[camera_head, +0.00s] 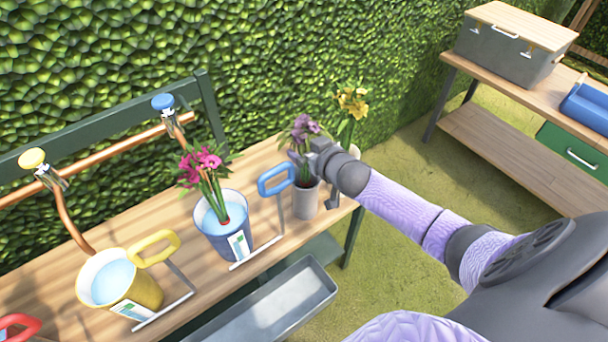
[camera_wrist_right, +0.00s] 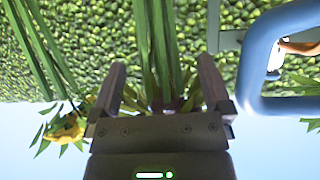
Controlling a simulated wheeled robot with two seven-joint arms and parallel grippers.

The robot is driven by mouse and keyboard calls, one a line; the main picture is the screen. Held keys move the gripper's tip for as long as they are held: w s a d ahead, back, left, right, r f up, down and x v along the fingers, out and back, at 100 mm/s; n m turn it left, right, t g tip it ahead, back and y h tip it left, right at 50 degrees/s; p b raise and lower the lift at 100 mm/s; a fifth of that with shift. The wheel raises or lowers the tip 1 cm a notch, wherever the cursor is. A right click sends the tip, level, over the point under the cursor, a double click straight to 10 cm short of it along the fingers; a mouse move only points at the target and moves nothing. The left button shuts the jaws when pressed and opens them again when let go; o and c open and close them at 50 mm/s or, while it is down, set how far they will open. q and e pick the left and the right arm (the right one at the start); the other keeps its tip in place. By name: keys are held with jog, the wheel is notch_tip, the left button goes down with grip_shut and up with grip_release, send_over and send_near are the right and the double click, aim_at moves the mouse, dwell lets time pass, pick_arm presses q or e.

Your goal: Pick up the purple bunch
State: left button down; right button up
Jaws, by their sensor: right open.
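The purple bunch (camera_head: 305,127) stands upright in a grey pot (camera_head: 306,200) towards the right end of the wooden bench. My right gripper (camera_head: 303,158) is at its stems, below the flower heads. In the right wrist view, which looks upside down, the open fingers (camera_wrist_right: 161,66) are on either side of the green stems (camera_wrist_right: 158,40). The purple heads are mostly hidden behind the gripper there. I cannot tell whether the fingers touch the stems. My left gripper is not in view.
A yellow bunch (camera_head: 352,102) stands just right of and behind the purple one. A blue bucket (camera_head: 228,237) with pink flowers (camera_head: 202,163) and a blue handle (camera_head: 276,180) are close on the left. A yellow bucket (camera_head: 135,292) stands farther left. A hedge (camera_head: 280,60) rises behind.

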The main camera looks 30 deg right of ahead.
grip_shut()
dwell(0.4)
jog(key=shift+r, duration=0.1)
notch_tip(320, 180, up, 18)
jog(key=p, duration=0.7)
jog(key=shift+f+p, duration=0.2)
jog(key=shift+p, duration=0.2)
jog(key=shift+r, duration=0.2)
notch_tip(320, 180, up, 2)
jog(key=p, duration=0.2)
jog(key=shift+r+p, duration=0.2)
jog(key=shift+p, duration=0.2)
